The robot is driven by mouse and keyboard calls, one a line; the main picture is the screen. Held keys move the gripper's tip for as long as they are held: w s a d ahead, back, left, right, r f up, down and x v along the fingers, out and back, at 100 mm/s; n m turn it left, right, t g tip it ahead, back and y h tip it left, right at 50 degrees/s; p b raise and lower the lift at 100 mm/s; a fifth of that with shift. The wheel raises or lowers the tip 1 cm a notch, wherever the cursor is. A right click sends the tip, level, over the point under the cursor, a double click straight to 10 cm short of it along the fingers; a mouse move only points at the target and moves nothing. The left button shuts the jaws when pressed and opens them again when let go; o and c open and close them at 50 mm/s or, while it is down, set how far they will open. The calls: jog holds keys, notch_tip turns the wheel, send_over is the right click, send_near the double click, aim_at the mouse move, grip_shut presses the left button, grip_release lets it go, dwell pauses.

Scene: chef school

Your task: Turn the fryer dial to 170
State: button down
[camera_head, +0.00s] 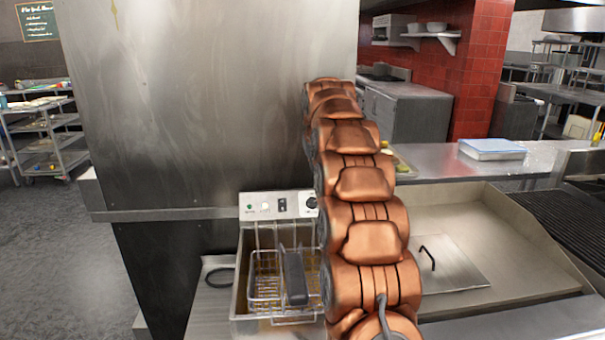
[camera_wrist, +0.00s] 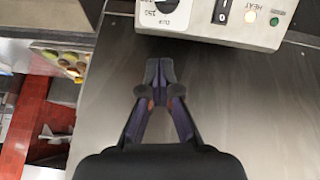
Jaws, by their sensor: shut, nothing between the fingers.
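The fryer (camera_head: 240,300) stands below the steel wall, with a wire basket (camera_head: 268,278) with a dark handle in it. Its white control panel (camera_head: 262,209) carries a black dial (camera_head: 312,203) at the right end, partly hidden by my arm. In the wrist view the panel (camera_wrist: 205,22) appears upside down at the top, and the dial (camera_wrist: 167,4) is cut by the frame edge; its pointer setting cannot be read. My gripper (camera_wrist: 158,72) is shut and empty, its tips apart from the panel edge in that view. In the head view my arm hides it.
A steel wall (camera_head: 205,100) rises behind the fryer. A griddle (camera_head: 500,240) with a flat lid (camera_head: 455,268) lies to the right. A blue-white container (camera_head: 492,149) sits on the back counter. In the wrist view, a food tray (camera_wrist: 66,63) is at the left.

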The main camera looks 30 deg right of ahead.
jog(key=p, duration=0.3)
send_over(316, 199)
jog(key=w, duration=0.3)
jog(key=f, duration=0.7)
jog(key=shift+d+f, duration=0.4)
jog(key=shift+f, duration=0.3)
jog(key=shift+s+f, duration=0.15)
jog(key=shift+s, duration=0.3)
jog(key=shift+s+a+f+p, duration=0.25)
jog(key=shift+s+f+p, duration=0.6)
jog(key=shift+f, duration=0.2)
jog(key=shift+s, duration=0.1)
jog(key=shift+d+f+b, duration=0.1)
jog(key=shift+f+b, duration=0.05)
jog(key=shift+b, duration=0.2)
